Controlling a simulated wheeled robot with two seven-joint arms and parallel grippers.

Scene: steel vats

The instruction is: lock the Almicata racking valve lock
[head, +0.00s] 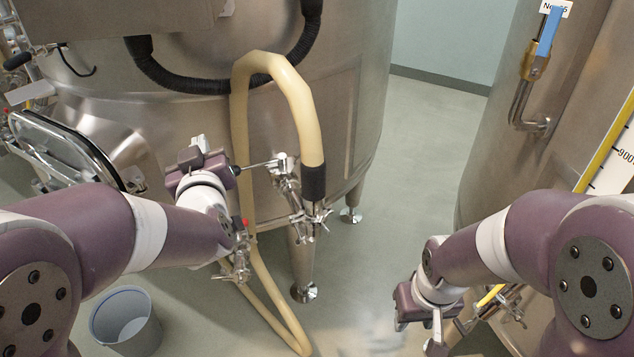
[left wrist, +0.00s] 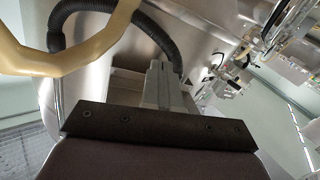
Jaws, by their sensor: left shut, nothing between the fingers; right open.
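A steel valve assembly (head: 290,187) sits on the middle vat, with a beige hose (head: 301,102) clamped to its outlet. A thin rod (head: 259,165) with a black knob points left from the valve. I cannot tell which part is the lock, and no name label for it is readable. My left gripper (head: 199,143) is shut and empty, in front of the vat, just left of the black knob; I cannot tell if they touch. Its closed fingers (left wrist: 164,84) show in the left wrist view. My right gripper (head: 437,332) is open and empty, low at the right.
A black hose (head: 180,84) hangs across the vat (head: 352,120). A second valve (head: 238,262) shows below my left forearm. A grey bucket (head: 125,322) stands on the floor. Another vat (head: 487,140) with a blue-handled valve (head: 549,32) is at right. Floor between the vats is clear.

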